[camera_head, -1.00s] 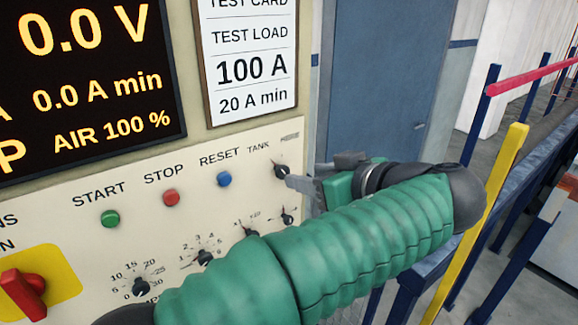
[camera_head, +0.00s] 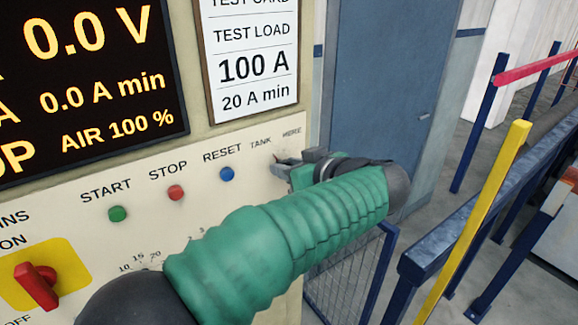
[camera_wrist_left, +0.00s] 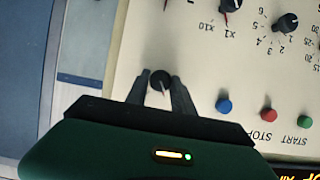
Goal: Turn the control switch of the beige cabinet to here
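The beige cabinet's panel (camera_head: 215,205) fills the left of the head view. Its control switch is a small black knob (camera_wrist_left: 160,80) under the labels TANK (camera_head: 261,143) and HERE (camera_head: 292,132). The left gripper (camera_head: 282,160) is at the switch and mostly hides it in the head view. In the left wrist view the knob sits between the two fingertips of the left gripper (camera_wrist_left: 161,75), with narrow gaps seeming to show beside it. Contact cannot be made out. The pointer direction is unclear. My right gripper is not in view.
Green START (camera_head: 118,213), red STOP (camera_head: 176,192) and blue RESET (camera_head: 227,174) buttons lie left of the switch. A red rotary handle (camera_head: 38,285) is at lower left. Other black knobs (camera_wrist_left: 287,23) are near the switch. A yellow post (camera_head: 475,220) and blue rails stand right.

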